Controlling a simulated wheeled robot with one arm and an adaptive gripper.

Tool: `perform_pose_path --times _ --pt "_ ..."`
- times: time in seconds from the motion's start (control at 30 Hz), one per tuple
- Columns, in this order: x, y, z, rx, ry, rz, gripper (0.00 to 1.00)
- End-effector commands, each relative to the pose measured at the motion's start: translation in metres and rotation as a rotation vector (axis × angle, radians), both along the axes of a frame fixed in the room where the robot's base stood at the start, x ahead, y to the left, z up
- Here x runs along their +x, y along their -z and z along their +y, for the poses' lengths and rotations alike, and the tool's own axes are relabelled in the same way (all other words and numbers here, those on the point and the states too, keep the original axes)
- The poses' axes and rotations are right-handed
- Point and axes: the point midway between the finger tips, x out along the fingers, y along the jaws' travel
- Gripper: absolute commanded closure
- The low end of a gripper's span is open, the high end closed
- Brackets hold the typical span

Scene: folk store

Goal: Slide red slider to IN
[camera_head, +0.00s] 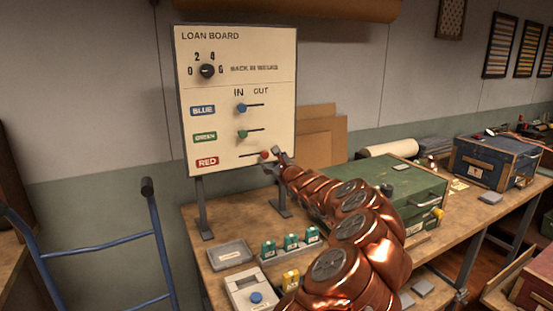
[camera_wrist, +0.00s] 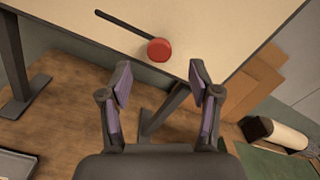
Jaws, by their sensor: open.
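The red slider (camera_head: 264,155) is a round red knob on the bottom row of the white loan board (camera_head: 240,85), beside the RED label (camera_head: 207,162). It sits at the right end of its slot, under OUT; the bare slot runs left. In the wrist view the red knob (camera_wrist: 159,50) stands just beyond my fingertips, roughly centred between them, with the slot running up and left. My gripper (camera_wrist: 160,80) is open and empty. In the head view my gripper (camera_head: 276,158) is at the board's lower right edge, close to the knob; any contact is unclear.
The blue knob (camera_head: 242,108) and green knob (camera_head: 243,134) sit at their slots' left ends, under IN. A green case (camera_head: 385,190) stands right of the board on the workbench. A grey tray (camera_head: 230,255) and several small coloured holders lie in front. A blue hand truck (camera_head: 95,248) stands left.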

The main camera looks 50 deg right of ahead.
Motion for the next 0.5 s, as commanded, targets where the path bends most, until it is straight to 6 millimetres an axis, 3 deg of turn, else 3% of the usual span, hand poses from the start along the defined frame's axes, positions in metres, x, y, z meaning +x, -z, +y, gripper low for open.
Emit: perform_pose_path --times 0.3,0.5 --pt "0.029 -0.003 -0.009 -0.001 -0.002 0.004 0.38" --pt "0.039 -0.002 -0.014 -0.001 0.000 0.001 0.38"
